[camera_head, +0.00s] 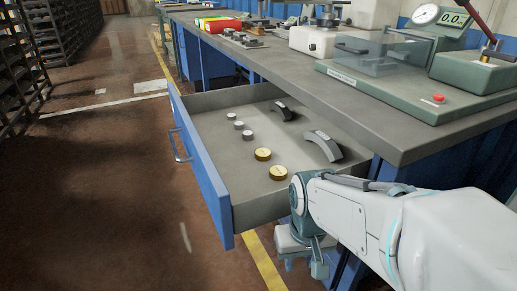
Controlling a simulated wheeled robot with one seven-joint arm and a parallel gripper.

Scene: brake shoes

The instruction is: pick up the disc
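Two round gold discs lie flat in the open drawer (215,185), one farther back (263,154) and one closer to me (278,172). They are apart from each other. I cannot tell which of them the task means. My gripper (304,267) hangs pointing down outside the drawer, beyond its near end, lower right of the discs. Its two fingers look spread apart with nothing between them. It touches neither disc. My arm covers part of the bench front beside the drawer.
Several small grey cylinders (239,125) stand in a row deeper in the drawer. Two curved brake shoes lie to their right, a dark one (284,110) and a grey one (323,145). The bench top (330,105) overhangs the drawer's right side and carries a green-based measuring device (415,92).

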